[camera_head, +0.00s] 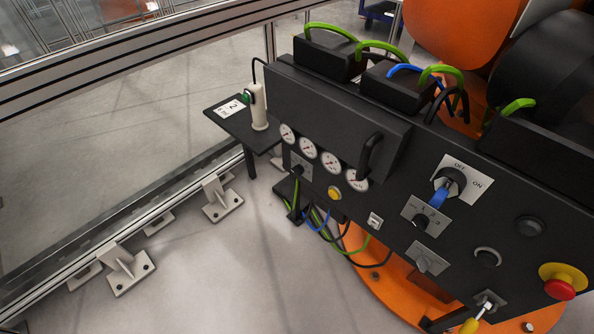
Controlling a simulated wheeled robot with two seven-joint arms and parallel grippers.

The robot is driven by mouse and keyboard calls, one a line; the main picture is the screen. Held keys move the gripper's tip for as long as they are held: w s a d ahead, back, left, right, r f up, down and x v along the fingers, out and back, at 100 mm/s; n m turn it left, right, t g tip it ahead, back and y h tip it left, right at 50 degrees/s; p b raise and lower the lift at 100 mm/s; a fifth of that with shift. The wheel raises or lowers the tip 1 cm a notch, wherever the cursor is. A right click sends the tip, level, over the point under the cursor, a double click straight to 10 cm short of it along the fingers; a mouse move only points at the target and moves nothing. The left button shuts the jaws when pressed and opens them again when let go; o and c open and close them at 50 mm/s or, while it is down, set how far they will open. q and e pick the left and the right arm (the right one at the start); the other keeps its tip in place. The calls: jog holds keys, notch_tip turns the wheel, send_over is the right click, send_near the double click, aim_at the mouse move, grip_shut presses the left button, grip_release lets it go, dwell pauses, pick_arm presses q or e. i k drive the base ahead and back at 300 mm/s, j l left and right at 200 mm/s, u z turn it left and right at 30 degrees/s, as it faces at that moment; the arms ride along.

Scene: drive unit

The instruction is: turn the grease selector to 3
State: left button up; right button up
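The dark panel of the drive unit (300,100) fills the right half of the view. A small black knob (421,222) sits on a grey plate (434,229) with small marks around it, below the OFF/ON switch. It looks like the grease selector, but its marks are too small to read surely, and I cannot tell which one it points at. Neither of my grippers is in view.
Above the knob is an OFF/ON switch (450,183) with a blue handle. A red emergency button (558,287) is at lower right. A black bar handle (370,155) juts out left of the switch. Cables hang below the panel. Open floor (250,270) lies left.

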aim_at(298, 170)
jog(key=i+j+z, duration=0.75)
jog(key=k+l, duration=0.05)
